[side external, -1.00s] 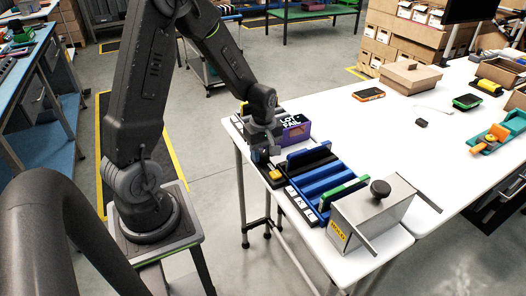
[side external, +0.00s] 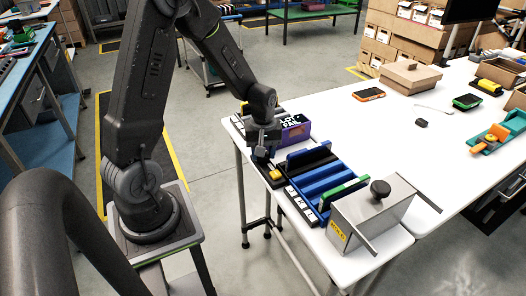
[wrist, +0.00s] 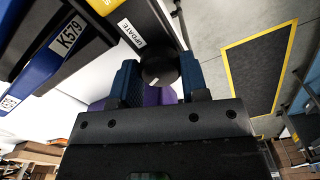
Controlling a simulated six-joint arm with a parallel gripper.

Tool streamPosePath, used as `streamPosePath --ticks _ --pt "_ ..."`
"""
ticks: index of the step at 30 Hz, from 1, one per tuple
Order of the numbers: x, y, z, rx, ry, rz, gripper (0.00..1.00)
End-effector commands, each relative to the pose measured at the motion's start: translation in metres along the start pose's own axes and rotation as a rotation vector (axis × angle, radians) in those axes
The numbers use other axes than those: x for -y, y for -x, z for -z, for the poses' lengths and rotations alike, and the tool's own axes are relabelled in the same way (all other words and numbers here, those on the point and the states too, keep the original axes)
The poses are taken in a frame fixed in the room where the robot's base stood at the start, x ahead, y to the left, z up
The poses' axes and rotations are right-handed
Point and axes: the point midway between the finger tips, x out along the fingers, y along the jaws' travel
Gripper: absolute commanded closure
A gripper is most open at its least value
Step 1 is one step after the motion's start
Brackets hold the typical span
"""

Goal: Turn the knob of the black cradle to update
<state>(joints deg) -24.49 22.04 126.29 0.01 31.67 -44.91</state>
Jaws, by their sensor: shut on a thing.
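The black cradle (side external: 308,161) lies at the near-left end of the white table, beside the blue cradle (side external: 322,178). In the wrist view the black cradle's end (wrist: 145,12) bears a white UPDATE label (wrist: 131,33). A round dark knob (wrist: 160,66) with a small pale mark sits just below that label. My gripper (wrist: 161,78) has its two blue-padded fingers on either side of the knob and is shut on it. In the side view my gripper (side external: 264,155) points down at the cradle's left end; the knob itself is hidden there.
A grey metal HOLD box (side external: 372,219) with a black knob stands at the front right. An orange device (side external: 369,94) and a brown carton (side external: 411,77) lie farther back. The table's middle is mostly clear.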

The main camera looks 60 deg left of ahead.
Motion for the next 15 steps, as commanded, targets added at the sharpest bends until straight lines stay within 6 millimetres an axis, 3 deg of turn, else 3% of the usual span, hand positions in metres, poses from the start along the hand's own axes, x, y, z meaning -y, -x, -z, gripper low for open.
streamPosePath --ticks 15 --pt "-0.0003 0.0007 0.0002 0.0 -0.49 -0.001 0.83"
